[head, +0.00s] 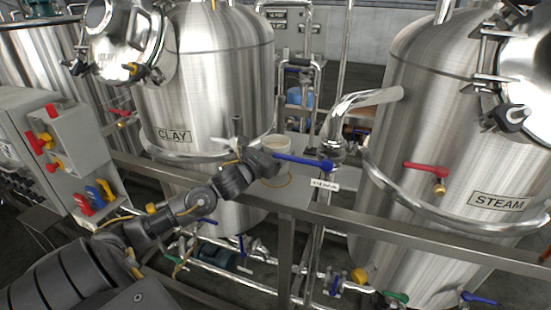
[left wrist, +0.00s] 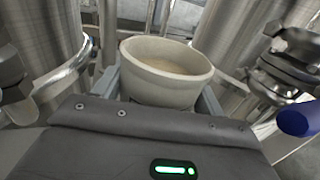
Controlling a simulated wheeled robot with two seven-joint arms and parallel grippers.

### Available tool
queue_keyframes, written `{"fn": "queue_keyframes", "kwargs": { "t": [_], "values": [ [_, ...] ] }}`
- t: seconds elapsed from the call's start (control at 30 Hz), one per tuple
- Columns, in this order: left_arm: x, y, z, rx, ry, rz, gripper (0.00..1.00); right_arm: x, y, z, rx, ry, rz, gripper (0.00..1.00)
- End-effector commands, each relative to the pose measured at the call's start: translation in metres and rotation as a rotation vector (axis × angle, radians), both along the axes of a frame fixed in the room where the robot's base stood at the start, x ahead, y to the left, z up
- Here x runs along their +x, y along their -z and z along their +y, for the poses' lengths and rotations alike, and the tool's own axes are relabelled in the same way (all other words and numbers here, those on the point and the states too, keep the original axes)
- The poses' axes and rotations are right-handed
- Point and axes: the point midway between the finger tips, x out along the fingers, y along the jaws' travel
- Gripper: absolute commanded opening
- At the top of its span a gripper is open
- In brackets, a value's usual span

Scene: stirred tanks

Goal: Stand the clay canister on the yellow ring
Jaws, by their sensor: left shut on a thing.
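The clay canister (head: 277,142) is a pale, round, open-topped pot with beige contents. My left gripper (head: 268,158) is shut on it, in front of the CLAY tank. In the left wrist view the canister (left wrist: 165,92) sits upright or nearly so between the two grey fingers. The yellow ring (head: 290,181) shows as a thin curve on the grey shelf (head: 288,196), just below the gripper. The gripper hides part of the ring and the canister's base, so I cannot tell whether the canister touches the shelf. My right gripper is not in view.
A blue-handled valve (head: 305,161) reaches close to the gripper on the right. The CLAY tank (head: 205,80) stands behind on the left and the STEAM tank (head: 430,130) on the right. A steel rail (head: 400,232) runs along the front. A switch box (head: 60,150) is at left.

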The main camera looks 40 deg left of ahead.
Motion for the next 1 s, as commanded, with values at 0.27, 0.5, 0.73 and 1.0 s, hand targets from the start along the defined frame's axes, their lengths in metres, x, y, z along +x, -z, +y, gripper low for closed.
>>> {"fn": "queue_keyframes", "kwargs": {
  "t": [0.27,0.5,0.73,1.0],
  "values": [
    [-0.001,0.029,0.0,-0.001,-0.001,-0.001,0.34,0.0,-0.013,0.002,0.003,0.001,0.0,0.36],
    [-0.001,0.03,0.0,0.0,-0.001,-0.002,0.34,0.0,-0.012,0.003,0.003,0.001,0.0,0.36],
    [-0.001,0.033,0.0,0.0,0.0,0.002,0.86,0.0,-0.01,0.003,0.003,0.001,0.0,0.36],
    [-0.001,0.033,0.0,-0.001,0.0,0.002,0.93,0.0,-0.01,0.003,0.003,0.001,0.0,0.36]
  ]
}}
